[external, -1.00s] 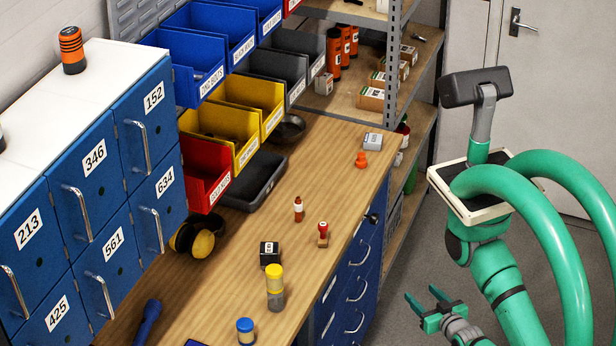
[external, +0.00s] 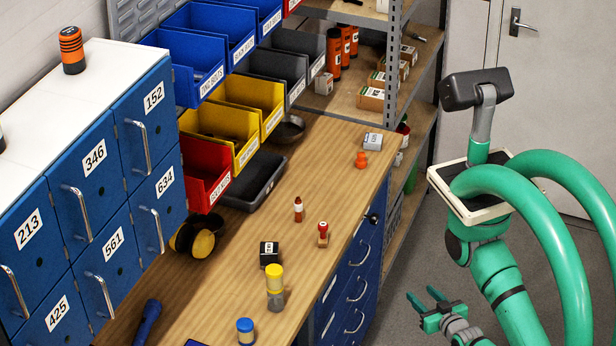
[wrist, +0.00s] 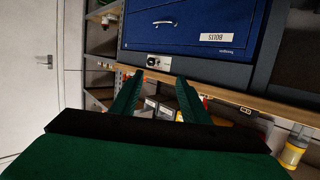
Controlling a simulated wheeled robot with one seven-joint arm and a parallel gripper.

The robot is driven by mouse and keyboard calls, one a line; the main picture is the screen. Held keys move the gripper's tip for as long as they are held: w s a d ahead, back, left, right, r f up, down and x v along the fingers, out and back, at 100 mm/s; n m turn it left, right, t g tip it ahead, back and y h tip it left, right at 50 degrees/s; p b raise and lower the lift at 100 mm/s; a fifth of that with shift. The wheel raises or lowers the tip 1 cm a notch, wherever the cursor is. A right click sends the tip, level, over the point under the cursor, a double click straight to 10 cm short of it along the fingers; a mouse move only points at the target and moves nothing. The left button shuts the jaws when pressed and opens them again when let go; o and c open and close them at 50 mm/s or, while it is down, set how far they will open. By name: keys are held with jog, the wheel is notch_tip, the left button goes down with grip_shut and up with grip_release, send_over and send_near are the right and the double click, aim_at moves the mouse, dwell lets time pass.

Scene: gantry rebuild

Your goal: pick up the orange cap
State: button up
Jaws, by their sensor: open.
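The orange cap (external: 361,160) is a small stepped orange piece. In the external view it stands on the far right part of the wooden workbench (external: 330,185), just in front of a small grey-white box. I cannot make it out in the wrist view. My gripper (external: 425,297) is open and empty, its green fingers apart. It is off the bench's right side, in front of the blue drawers and well nearer the camera than the cap. In the wrist view my gripper (wrist: 158,82) points toward a blue drawer front with nothing between the fingers.
Bins line the back left. A shelf rack (external: 415,120) stands beyond the cap. Bench around the cap is fairly clear.

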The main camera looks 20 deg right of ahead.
jog(key=w+d+f+g, duration=0.1)
jog(key=w+d+f, duration=0.1)
jog(key=w, duration=0.7)
jog(key=w+d+f+m, duration=0.1)
jog(key=w+d+f, duration=0.2)
jog(key=w, duration=0.6)
jog(key=w+d+f+g, duration=0.1)
jog(key=w+d+f, duration=0.1)
jog(key=w, duration=0.7)
jog(key=n+y, duration=0.5)
send_near(361, 157)
jog(key=w+d, duration=0.1)
jog(key=d, duration=0.1)
jog(key=shift+g, duration=0.4)
jog(key=x, duration=0.5)
jog(key=shift+s+a, duration=0.1)
jog(key=shift+a, duration=0.05)
jog(key=shift+a+x, duration=0.1)
jog(key=shift+x, duration=1.45)
jog(key=shift+a+x, duration=0.15)
jog(key=shift+x, duration=1.4)
jog(key=shift+s, duration=0.2)
